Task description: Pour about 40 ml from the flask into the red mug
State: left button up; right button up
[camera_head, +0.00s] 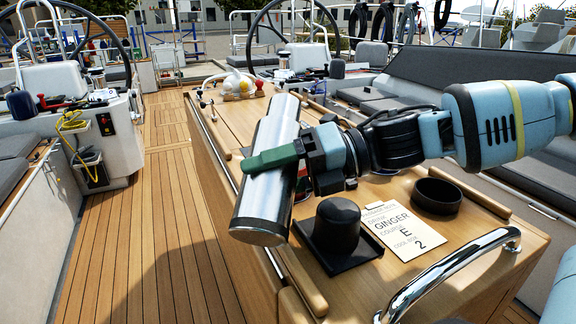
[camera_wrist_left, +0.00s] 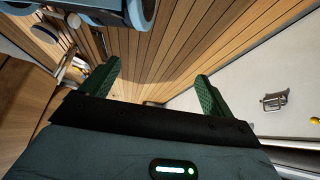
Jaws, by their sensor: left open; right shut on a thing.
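The flask is a shiny silver cylinder (camera_head: 272,135), held over the wooden cockpit table (camera_head: 235,115) and tilted, its top leaning away to the right. My right gripper (camera_head: 279,160) is shut around its middle, one green finger across the front. I cannot make out the red mug; a small red patch shows behind the flask and gripper, too hidden to identify. A black cap-like piece (camera_head: 337,222) stands on a black square tray (camera_head: 345,262) below the gripper. My left gripper (camera_wrist_left: 155,82) is open and empty in the left wrist view, with planked deck beyond its fingers.
A black ring-shaped holder (camera_head: 437,195) and a printed card (camera_head: 402,230) reading "GINGER", "E" and "2" lie on the table. A chrome rail (camera_head: 450,268) edges its near right. Round items (camera_head: 238,84) sit at the far end. The teak deck (camera_head: 150,215) at left is clear.

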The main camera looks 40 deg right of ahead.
aim_at(295, 122)
jog(key=shift+w+d+f+n, duration=0.15)
jog(key=shift+w+d+n, duration=0.05)
jog(key=shift+n, duration=0.1)
jog(key=shift+w+d+r+n+t+h, duration=0.3)
jog(key=shift+w+d+r+n+h, duration=0.1)
jog(key=shift+w+d+n+h, duration=0.15)
jog(key=shift+w+d+r+n+t+h+b, duration=0.15)
jog(key=shift+w+d+r+n+h+b, duration=0.15)
jog(key=shift+n, duration=0.25)
jog(key=shift+w+d+r+n+t+h+b, duration=0.1)
jog(key=shift+d+n+t+h, duration=0.05)
jog(key=shift+n+h, duration=0.3)
jog(key=shift+w+d+n+t+h+b, duration=0.15)
jog(key=shift+d+n+t+h+b, duration=0.2)
jog(key=shift+n, duration=0.6)
jog(key=shift+w+d+f+n+t+h+b, duration=0.15)
jog(key=shift+w+d+n+t+h+b, duration=0.25)
jog(key=shift+n+b, duration=0.3)
notch_tip(295, 122, up, 3)
jog(key=shift+d+r+n+h+p, duration=0.15)
jog(key=shift+n+h+p, duration=0.15)
jog(key=shift+p, duration=0.4)
jog(key=shift+w+d+r+t, duration=0.1)
jog(key=shift+r+t, duration=0.15)
jog(key=shift+r, duration=0.15)
pick_arm(q)
jog(key=shift+f, duration=0.6)
pick_arm(e)
jog(key=shift+r+n, duration=0.15)
jog(key=shift+n, duration=0.15)
